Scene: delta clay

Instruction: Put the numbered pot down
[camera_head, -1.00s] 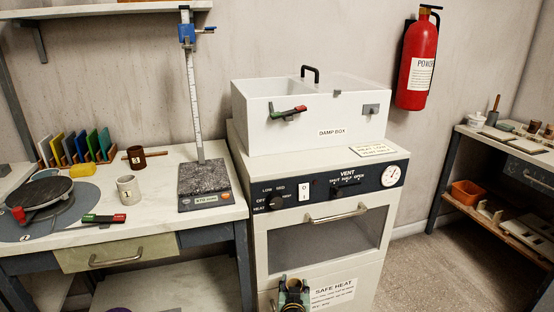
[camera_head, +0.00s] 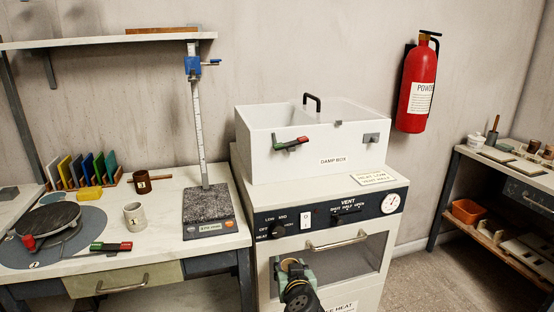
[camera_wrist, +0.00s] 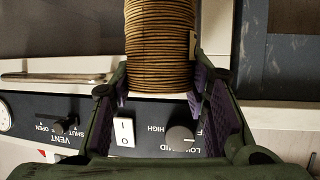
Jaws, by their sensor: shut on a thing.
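My gripper (camera_wrist: 163,85) is shut on a ribbed brown pot (camera_wrist: 160,40) in the wrist view. A pale label edge shows on the pot's right side, but its number cannot be read. In the head view my gripper (camera_head: 293,272) is in front of the heater cabinet, below its control panel, with the pot's tan rim (camera_head: 291,263) showing at its end. A brown mug-like pot (camera_head: 142,182) and a grey pot (camera_head: 134,216), both with number labels, stand on the left bench.
The white damp box (camera_head: 290,160) sits on the cabinet (camera_head: 330,290), which has knobs and a handle. The left bench (camera_head: 178,205) holds a height gauge (camera_head: 209,205), turntable (camera_head: 45,222), coloured tiles and a red-green tool (camera_head: 110,246). A shelf (camera_head: 462,180) stands right.

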